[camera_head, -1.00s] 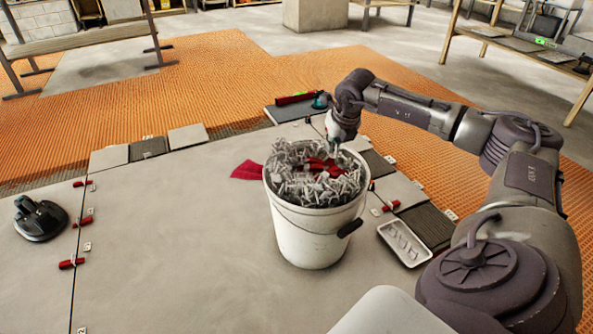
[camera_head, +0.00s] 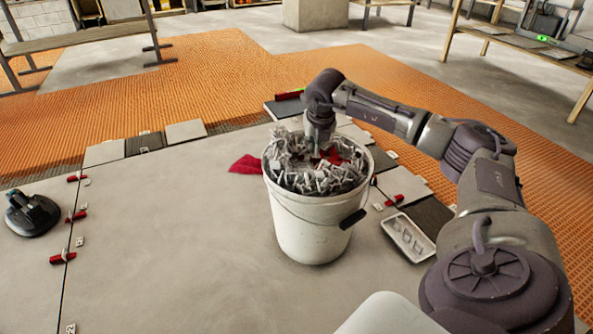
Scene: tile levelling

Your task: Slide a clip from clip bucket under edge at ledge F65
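The clip bucket (camera_head: 312,232) is a white pail standing on the large grey tile. It is full of loose grey clips (camera_head: 325,178), with some red pieces among them. My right gripper (camera_head: 318,150) points down into the top of the bucket, over the clips at its back. Its fingertips are hidden or too small among the clips, so I cannot tell whether it is open or shut. My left gripper is not in view. I cannot make out which ledge is F65.
Red wedges with clips sit along the left tile seam (camera_head: 76,216). A black suction cup (camera_head: 32,213) lies at the left. A red cloth (camera_head: 247,164) lies behind the bucket. A white tray (camera_head: 407,238) with clips lies at the right. The tile's front middle is clear.

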